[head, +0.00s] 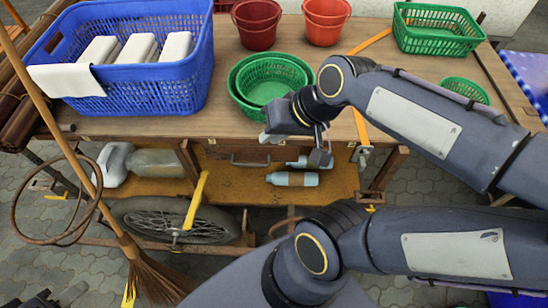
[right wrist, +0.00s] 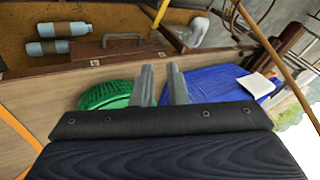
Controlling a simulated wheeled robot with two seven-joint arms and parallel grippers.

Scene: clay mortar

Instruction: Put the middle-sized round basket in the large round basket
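Two round green baskets are together at the table's middle in the head view. The middle-sized round basket (head: 270,78) sits within the outline of the large round basket (head: 234,88), whose rim shows at the left. I cannot tell whether it is fully seated. Green basket mesh (right wrist: 108,95) also shows beside my fingers in the right wrist view. My right gripper (head: 272,134) is at the baskets' near side, its fingers (right wrist: 159,84) apart with no clearly held object. It hides part of the baskets. A dark part, apparently my left gripper (head: 55,298), is cut off at the bottom left corner.
A blue crate (head: 150,85) with white bundles stands left of the baskets. Red pots (head: 257,22) and a rectangular green basket (head: 437,30) stand behind. A small round green basket (head: 464,91) is at right. A broom (head: 100,210) leans at left.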

